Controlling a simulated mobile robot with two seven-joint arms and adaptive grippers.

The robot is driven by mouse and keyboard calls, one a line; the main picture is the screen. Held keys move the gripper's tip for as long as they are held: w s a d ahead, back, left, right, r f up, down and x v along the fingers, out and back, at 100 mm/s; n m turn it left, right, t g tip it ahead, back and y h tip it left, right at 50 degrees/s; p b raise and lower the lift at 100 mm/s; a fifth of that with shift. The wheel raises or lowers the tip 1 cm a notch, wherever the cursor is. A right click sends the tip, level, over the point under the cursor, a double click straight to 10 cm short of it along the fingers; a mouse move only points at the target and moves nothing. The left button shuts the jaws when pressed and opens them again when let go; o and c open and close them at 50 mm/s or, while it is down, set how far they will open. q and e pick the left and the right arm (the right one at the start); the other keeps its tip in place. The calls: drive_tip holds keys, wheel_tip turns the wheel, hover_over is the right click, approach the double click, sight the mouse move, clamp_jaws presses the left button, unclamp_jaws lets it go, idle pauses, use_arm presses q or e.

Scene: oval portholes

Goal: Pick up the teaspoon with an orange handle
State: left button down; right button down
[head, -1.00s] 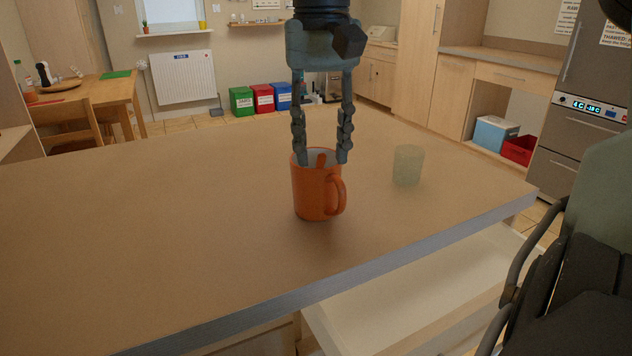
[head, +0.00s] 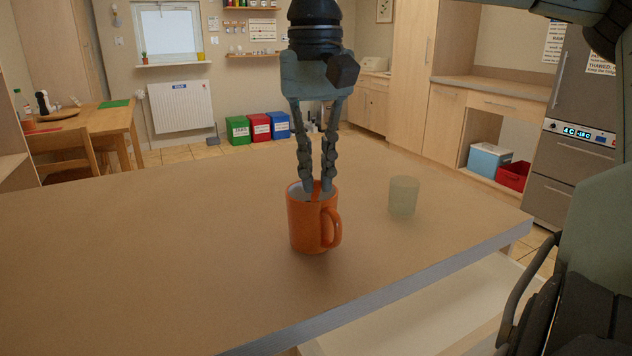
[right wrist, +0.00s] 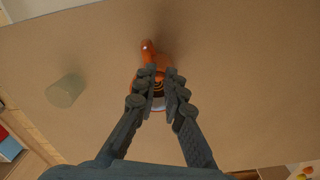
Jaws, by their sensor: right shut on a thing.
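An orange mug (head: 305,232) stands upright on the counter, its handle to the right. It also shows in the right wrist view (right wrist: 148,46), mostly hidden behind the fingers. The orange handle of the teaspoon (head: 316,187) sticks up at the mug's mouth; its lower part is hidden inside the mug. My right gripper (head: 317,186) points down into the mug's mouth, its fingertips closed together on the orange handle. In the right wrist view the gripper (right wrist: 160,80) is over the mug. My left gripper is not in view.
A pale green translucent cup (head: 403,196) stands on the counter (head: 150,260) to the right of the mug. An open drawer (head: 400,318) juts out below the counter's front edge. The counter left of the mug is clear.

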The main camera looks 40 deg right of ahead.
wheel_tip(320, 180, up, 16)
drive_tip(key=shift+w+a+f+m+t+y, duration=0.1)
drive_tip(key=shift+f+m+t+y, duration=0.3)
drive_tip(key=shift+f+m, duration=1.55)
drive_tip(key=shift+w+f+m+t+y, duration=0.2)
drive_tip(key=shift+f+m+y, duration=0.55)
drive_tip(key=shift+f, duration=2.05)
drive_tip(key=shift+s+a+f+m+t+y, duration=0.1)
drive_tip(key=shift+f+m+t+y, duration=0.25)
drive_tip(key=shift+f+m, duration=1.65)
drive_tip(key=shift+f+n, duration=0.35)
drive_tip(key=shift+n, duration=0.05)
drive_tip(key=shift+w+a, duration=0.1)
